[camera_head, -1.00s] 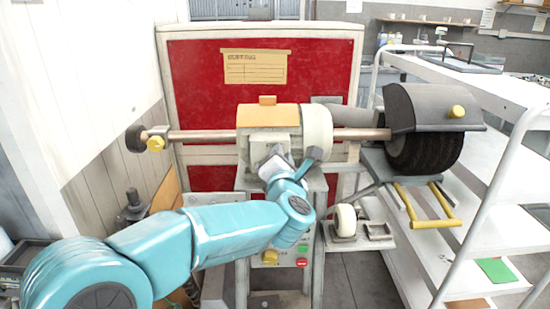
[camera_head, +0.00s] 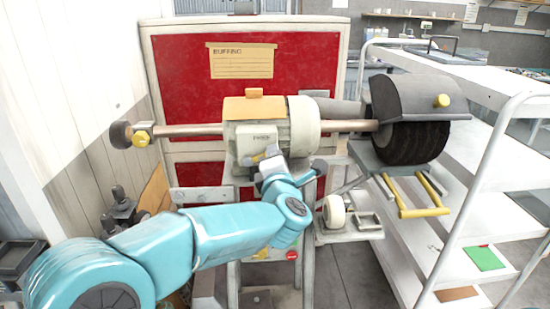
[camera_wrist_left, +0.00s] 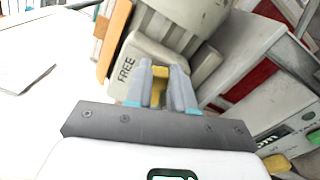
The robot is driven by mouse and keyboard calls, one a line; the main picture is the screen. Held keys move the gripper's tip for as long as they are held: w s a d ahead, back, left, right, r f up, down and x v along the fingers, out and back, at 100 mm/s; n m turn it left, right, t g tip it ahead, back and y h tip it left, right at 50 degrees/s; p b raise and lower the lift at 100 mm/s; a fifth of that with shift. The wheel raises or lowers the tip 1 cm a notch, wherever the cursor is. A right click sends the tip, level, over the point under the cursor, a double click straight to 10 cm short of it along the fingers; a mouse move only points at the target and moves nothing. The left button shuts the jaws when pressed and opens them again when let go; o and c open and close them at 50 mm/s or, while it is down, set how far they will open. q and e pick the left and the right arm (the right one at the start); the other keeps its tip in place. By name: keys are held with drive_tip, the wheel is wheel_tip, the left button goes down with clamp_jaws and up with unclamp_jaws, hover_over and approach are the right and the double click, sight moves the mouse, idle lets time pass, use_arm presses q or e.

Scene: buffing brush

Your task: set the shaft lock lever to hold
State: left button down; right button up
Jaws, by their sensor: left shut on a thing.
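The shaft lock lever shows as a yellow piece (camera_wrist_left: 160,73) in the left wrist view. It sits between the fingers of my left gripper (camera_wrist_left: 160,92), which is shut on it. A pale box printed FREE (camera_wrist_left: 128,75) is just left of the fingers. In the head view my left gripper (camera_head: 268,160) is at the front of the pale motor housing (camera_head: 262,137), and the lever is mostly hidden there. No HOLD mark can be read. My right gripper is not in view.
The copper shaft (camera_head: 185,131) runs left to a small wheel, and right to a dark buffing brush (camera_head: 410,143) under a grey guard (camera_head: 420,95). A yellow bracket (camera_head: 415,195) is below it. A white shelf cart (camera_head: 480,175) stands at right. A red panel (camera_head: 200,70) is behind.

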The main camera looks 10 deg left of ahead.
use_arm(q)
drive_tip(key=c, duration=1)
unclamp_jaws()
drive_tip(key=shift+f, duration=0.1)
drive_tip(key=shift+o, duration=0.2)
drive_tip(key=b+v, duration=0.3)
drive_tip(key=v, duration=1.3)
drive_tip(key=shift+s, duration=0.1)
